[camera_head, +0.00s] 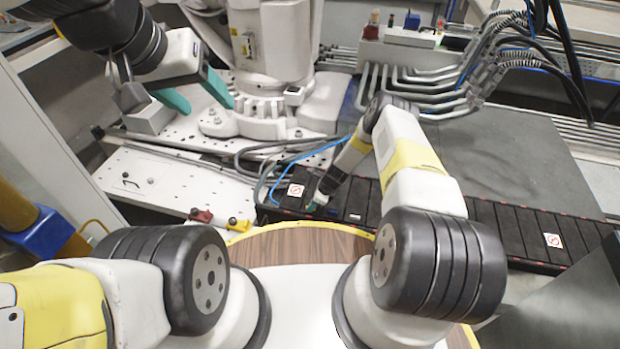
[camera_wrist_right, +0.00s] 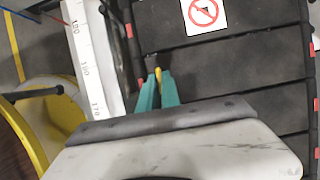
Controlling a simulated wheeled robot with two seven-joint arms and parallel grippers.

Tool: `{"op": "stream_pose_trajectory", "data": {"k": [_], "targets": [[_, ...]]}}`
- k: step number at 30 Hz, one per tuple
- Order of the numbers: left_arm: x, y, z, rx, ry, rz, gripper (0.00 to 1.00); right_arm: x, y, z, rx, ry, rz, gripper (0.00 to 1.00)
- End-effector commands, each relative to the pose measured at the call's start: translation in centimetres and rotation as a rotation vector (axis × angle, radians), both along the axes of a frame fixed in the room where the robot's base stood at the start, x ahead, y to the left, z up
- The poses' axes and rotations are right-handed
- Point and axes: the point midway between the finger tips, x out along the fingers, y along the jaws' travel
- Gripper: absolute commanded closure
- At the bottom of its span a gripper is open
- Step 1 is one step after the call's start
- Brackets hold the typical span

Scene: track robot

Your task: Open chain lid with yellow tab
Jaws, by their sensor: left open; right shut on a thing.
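The chain lid is one of the black segmented panels of the cable chain (camera_head: 490,222), which runs across the middle of the head view. Black panels with a no-entry style label (camera_wrist_right: 203,14) fill the right of the wrist view. My right gripper (camera_head: 318,200) is low at the chain's left part; its teal fingers (camera_wrist_right: 158,88) are closed on a small yellow tab (camera_wrist_right: 158,74) at the panel's left edge. The fingers hide part of the tab. I cannot tell if the lid is raised. My left gripper (camera_head: 205,103) is open and empty at upper left, away from the chain.
A red connector (camera_head: 201,215) and a yellow one (camera_head: 238,224) lie left of the chain, near blue and grey cables (camera_head: 300,158). A white machine base (camera_head: 250,120) stands behind. A round wooden top with yellow rim (camera_head: 305,243) is close in front.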

Motion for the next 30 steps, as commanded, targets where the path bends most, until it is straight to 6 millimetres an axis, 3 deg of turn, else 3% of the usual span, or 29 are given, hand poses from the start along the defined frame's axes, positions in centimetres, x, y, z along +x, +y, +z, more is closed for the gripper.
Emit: {"op": "stream_pose_trajectory", "data": {"k": [20, 26, 30], "targets": [[0.0, 0.0, 0.0, 0.000, 0.000, 0.000, 0.41, 0.1, 0.0, 0.1, 0.000, 0.001, -0.001, 1.00], [0.0, 0.0, 0.0, 0.000, 0.000, 0.000, 0.41, 0.4, -0.1, 1.2, 0.012, 0.041, 0.001, 1.00], [0.0, 0.0, 0.0, 0.000, 0.000, 0.000, 0.41, 0.9, -0.3, 2.9, 0.034, 0.109, 0.002, 1.00]]}}
